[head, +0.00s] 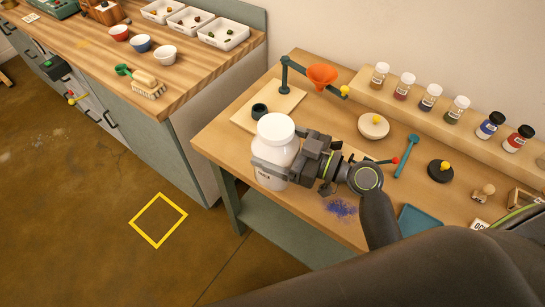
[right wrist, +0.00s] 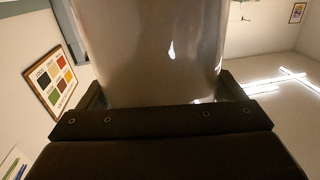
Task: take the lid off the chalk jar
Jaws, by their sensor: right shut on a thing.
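The chalk jar (head: 270,178) is a white jar with a small label, near the front left part of the wooden table. Its white lid (head: 276,126) sits on top, and the jar looks about upright. My right gripper (head: 275,165) is shut on the jar's body below the lid, coming from the right. In the right wrist view the pale, shiny jar wall (right wrist: 150,50) fills the middle between the fingers. I cannot tell whether the jar's base touches the table. My left gripper is not in view.
On the table (head: 228,138) stand an orange funnel (head: 322,75) on a stand, a round dish (head: 373,126) and a black weight-like piece (head: 440,170). Blue powder (head: 341,208) lies right of the jar. Several pigment jars line a rear shelf (head: 365,85). A wooden counter (head: 100,60) is left.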

